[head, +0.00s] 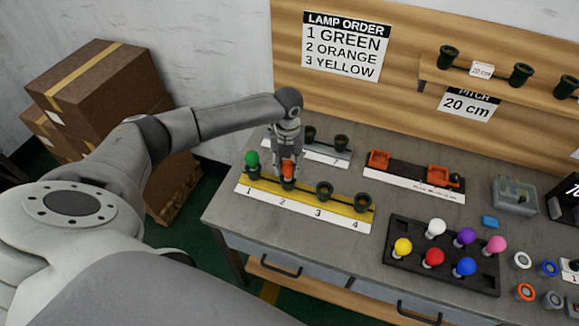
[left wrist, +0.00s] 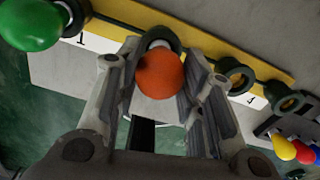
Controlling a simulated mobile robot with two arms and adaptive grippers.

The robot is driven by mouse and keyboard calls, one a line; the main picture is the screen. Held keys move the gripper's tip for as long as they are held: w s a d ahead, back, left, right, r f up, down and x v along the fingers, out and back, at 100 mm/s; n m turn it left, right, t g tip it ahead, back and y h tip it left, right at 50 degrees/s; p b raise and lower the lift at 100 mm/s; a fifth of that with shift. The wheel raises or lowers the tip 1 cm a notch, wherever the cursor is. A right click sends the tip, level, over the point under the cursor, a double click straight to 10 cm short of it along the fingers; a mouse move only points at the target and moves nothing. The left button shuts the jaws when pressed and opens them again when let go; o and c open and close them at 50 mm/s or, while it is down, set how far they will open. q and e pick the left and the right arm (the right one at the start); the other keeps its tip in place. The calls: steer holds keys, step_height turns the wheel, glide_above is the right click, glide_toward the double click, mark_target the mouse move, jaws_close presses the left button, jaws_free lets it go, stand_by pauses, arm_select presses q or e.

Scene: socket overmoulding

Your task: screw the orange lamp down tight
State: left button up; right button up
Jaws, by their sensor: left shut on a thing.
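The orange lamp (head: 288,168) sits upright at socket 2 of the yellow numbered strip (head: 300,207). My left gripper (head: 288,166) comes down from above and is shut around the lamp. In the left wrist view the orange lamp (left wrist: 160,75) lies between the two fingers of my left gripper (left wrist: 160,85), over a dark socket ring. Its thread is mostly hidden, so how deep it sits cannot be told. The green lamp (head: 252,158) stands in socket 1, and shows in the left wrist view (left wrist: 30,22). Sockets 3 (head: 324,190) and 4 (head: 362,201) are empty. My right gripper is not in view.
A black tray (head: 398,273) with several coloured lamps stands to the right on the grey table (head: 235,212). Behind are a strip with dark sockets (head: 341,143) and a fixture with orange blocks (head: 410,185). A sign (head: 346,45) reads green, orange, yellow.

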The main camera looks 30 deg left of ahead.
arm_select(q)
steer(key=shift+m, duration=0.4)
steer(key=m, duration=0.3)
steer(key=shift+m, duration=0.8)
